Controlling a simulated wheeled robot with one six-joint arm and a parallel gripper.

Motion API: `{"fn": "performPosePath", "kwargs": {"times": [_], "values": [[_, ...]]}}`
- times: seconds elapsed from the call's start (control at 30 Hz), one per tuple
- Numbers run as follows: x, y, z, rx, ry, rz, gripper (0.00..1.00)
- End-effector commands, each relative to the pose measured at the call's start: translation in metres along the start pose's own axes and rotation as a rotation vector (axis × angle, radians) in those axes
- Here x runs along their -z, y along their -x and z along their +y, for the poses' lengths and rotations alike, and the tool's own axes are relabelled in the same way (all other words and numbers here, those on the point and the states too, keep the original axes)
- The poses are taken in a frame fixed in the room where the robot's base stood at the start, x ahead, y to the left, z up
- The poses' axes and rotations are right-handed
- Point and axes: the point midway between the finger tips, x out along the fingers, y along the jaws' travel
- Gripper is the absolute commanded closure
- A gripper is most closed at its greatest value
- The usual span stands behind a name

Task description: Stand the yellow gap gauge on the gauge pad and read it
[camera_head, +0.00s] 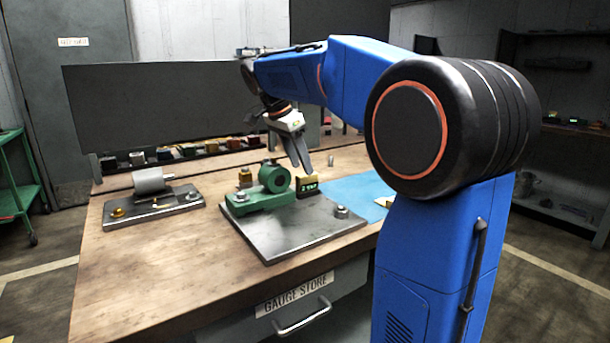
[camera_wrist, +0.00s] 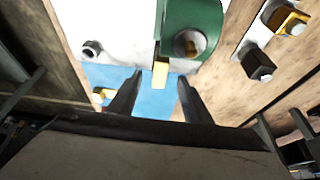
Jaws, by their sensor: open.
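The yellow gap gauge (camera_head: 308,188) stands upright beside the green block, with a lit green display on its front; the figures are too small to read. In the wrist view the gauge (camera_wrist: 160,74) is a narrow yellow strip. My gripper (camera_head: 304,168) is open just above the gauge, pointing down. In the wrist view the open fingers (camera_wrist: 160,82) lie to either side of the gauge, with gaps showing. A blue mat (camera_head: 352,190) lies to the right. I cannot tell which surface is the gauge pad, or whether the gauge's foot is on the steel plate (camera_head: 300,237).
The green block (camera_head: 262,199) is bolted on the steel plate, close to the gauge. A smaller plate with a grey cylinder (camera_head: 149,181) stands at left. Another yellow piece (camera_head: 384,201) lies on the mat. The wooden bench front (camera_head: 150,262) is clear.

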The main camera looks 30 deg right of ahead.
Motion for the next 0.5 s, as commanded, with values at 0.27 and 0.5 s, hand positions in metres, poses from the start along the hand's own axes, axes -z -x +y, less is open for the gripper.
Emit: {"fn": "performPosePath", "kwargs": {"times": [0.27, 0.5], "values": [[0.0, 0.043, -0.001, 0.001, 0.0, 0.0, 0.55], [0.0, 0.056, 0.0, 0.0, 0.0, 0.0, 0.55]]}}
